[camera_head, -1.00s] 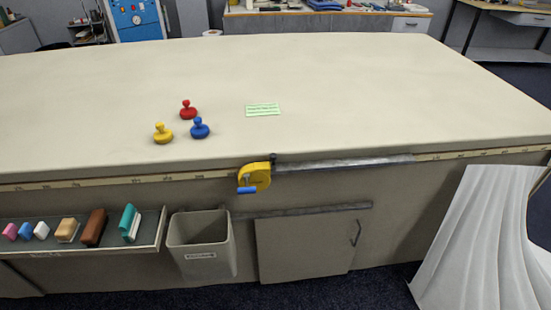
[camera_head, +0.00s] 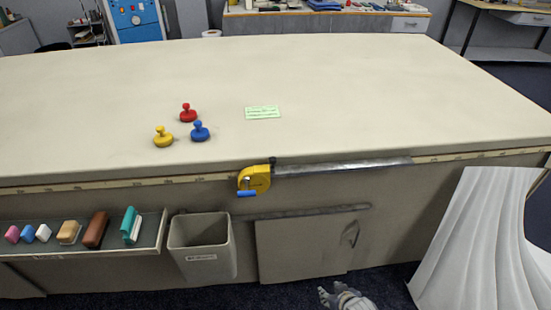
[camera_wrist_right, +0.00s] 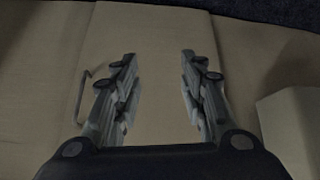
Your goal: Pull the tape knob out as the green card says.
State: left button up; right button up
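The green card (camera_head: 262,113) lies flat on the table top; its writing is too small to read. A yellow tape case (camera_head: 256,178) with a blue knob or handle (camera_head: 246,194) at its lower left is fixed at the table's front edge. A dark grey bar (camera_head: 340,166) runs right from it along the edge. My right gripper (camera_head: 338,292) is at the bottom of the head view, low in front of the cabinet door and well below the tape. In the right wrist view its fingers (camera_wrist_right: 158,85) stand apart with nothing between them. My left gripper is not seen.
Red (camera_head: 188,113), yellow (camera_head: 163,137) and blue (camera_head: 200,132) knobbed weights stand on the table top. Below the edge are a tray (camera_head: 150,240) of small blocks, a grey bin (camera_head: 203,262) and a cabinet door (camera_head: 300,248) with a handle. White cloth (camera_head: 475,245) hangs at right.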

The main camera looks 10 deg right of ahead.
jog(key=w+a+r+t+y, duration=0.1)
jog(key=w+a+r, duration=0.1)
jog(key=w+r, duration=0.5)
jog(key=w+a+r+t, duration=0.1)
jog(key=w+r, duration=0.3)
jog(key=r, duration=0.5)
jog(key=n+t+y+p, duration=0.2)
jog(key=t+y, duration=0.1)
send_near(274, 161)
jog(key=x, duration=0.9)
jog(key=shift+w, duration=0.1)
jog(key=shift+d, duration=0.1)
grip_shut()
